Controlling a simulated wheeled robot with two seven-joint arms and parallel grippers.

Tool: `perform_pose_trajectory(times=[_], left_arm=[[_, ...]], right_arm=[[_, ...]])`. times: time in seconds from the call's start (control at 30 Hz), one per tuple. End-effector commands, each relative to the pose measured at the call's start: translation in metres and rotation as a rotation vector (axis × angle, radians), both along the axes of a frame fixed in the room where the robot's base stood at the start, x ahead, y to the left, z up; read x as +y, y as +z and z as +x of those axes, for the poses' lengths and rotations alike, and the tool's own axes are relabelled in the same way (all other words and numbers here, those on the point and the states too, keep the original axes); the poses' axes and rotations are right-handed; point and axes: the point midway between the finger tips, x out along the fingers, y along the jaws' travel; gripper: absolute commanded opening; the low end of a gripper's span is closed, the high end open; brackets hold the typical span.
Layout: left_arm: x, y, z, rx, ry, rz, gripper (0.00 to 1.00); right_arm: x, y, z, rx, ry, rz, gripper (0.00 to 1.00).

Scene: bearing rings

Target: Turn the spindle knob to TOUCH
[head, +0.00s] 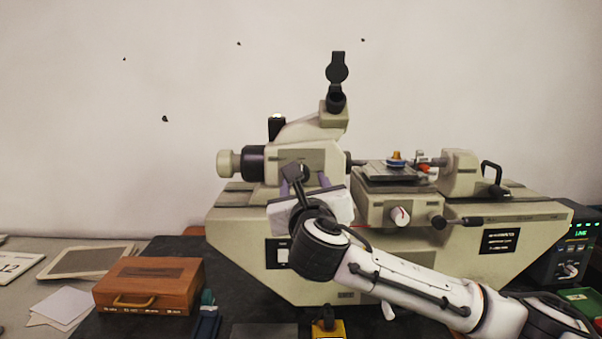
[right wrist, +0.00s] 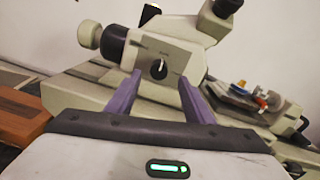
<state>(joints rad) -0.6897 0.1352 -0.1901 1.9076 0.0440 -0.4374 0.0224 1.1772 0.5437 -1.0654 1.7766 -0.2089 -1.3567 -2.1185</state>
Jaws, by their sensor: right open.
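A small black knob (right wrist: 159,69) sits on the beige upper housing of the measuring machine (head: 315,160). In the right wrist view its light pointer mark points roughly up. Small labels around it are too blurred to read. My right gripper (right wrist: 161,92) is open and empty, its two purple fingers spread to the left and right below the knob, apart from it. In the head view the right gripper (head: 305,182) is in front of the housing, and my wrist hides much of the area around the knob. My left gripper is not in view.
A white dial (head: 400,216) with a red mark is on the machine's front, right of my arm. A wooden box (head: 150,286) stands at left, near a framed tablet (head: 92,262). A dark control box (head: 567,245) with a green display stands at right.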

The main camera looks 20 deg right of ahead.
Motion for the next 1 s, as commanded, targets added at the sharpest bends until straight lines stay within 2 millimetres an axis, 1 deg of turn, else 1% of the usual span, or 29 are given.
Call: perform_pose_trajectory(times=[0.03, 0.1, 0.3, 0.5, 0.77, 0.87, 1.0], left_arm=[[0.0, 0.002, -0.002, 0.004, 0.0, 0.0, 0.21], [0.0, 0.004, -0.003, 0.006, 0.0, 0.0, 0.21], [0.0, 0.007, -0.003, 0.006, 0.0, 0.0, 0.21], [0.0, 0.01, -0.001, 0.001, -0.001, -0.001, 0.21], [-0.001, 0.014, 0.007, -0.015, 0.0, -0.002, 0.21], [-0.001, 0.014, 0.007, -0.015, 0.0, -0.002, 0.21], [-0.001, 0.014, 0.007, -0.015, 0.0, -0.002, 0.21]], right_arm=[[-0.003, 0.001, 0.01, 0.002, -0.003, -0.001, 0.48], [-0.006, 0.001, 0.023, 0.001, -0.003, 0.0, 0.48], [-0.013, 0.001, 0.049, 0.0, -0.002, 0.001, 0.48], [-0.015, 0.0, 0.06, 0.0, 0.001, 0.001, 0.48], [-0.015, 0.0, 0.061, 0.0, 0.001, 0.002, 0.48], [-0.015, 0.0, 0.061, 0.0, 0.001, 0.002, 0.32], [-0.015, 0.0, 0.061, 0.0, 0.001, 0.002, 0.09]])
